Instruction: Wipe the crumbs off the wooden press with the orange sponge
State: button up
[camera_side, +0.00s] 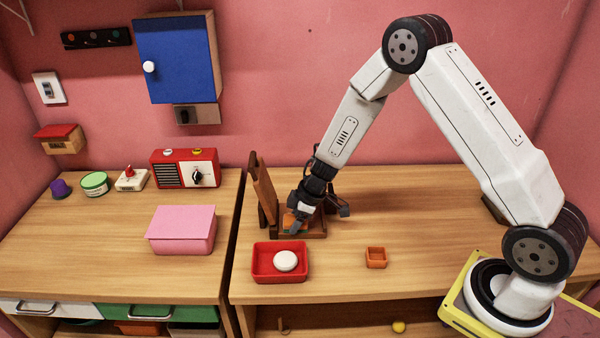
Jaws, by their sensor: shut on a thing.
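The wooden press (265,192) stands near the left edge of the right-hand table, with its upright board tilted back to the left and its low base in front of my gripper. My gripper (296,224) is down at the base of the press, shut on the orange sponge (288,221). The sponge shows only in part between the fingers, low over the base. I cannot tell whether it touches the base. Crumbs are too small or hidden to make out.
A red tray (262,277) with a white round object (286,261) stands just in front of the press. A small orange box (376,257) is to the right. A pink box (182,230) and red radio (185,169) stand on the left table.

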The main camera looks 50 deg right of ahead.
jog(key=shift+s+r, duration=0.1)
jog(key=shift+r, duration=3.95)
